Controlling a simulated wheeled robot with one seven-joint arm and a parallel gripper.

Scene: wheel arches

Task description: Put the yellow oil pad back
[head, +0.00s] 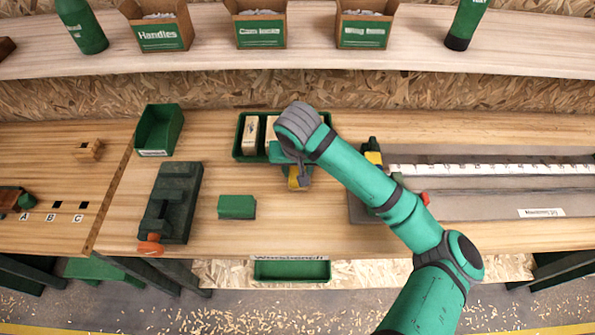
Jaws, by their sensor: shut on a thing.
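My gripper (297,184) points down just in front of the dark green tray (237,153) at the back of the workbench. It is shut on a small yellow block, the yellow oil pad (299,182), mostly hidden by my wrist. I cannot tell whether the pad touches the bench. The tray holds pale blocks (250,133) in its left part. My arm covers much of the tray's right side.
A green block (237,207) lies left of my gripper, beside a dark green vise (170,203). An empty green bin (159,130) stands behind. A measuring jig (480,185) fills the right. Bare bench lies in front of my gripper.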

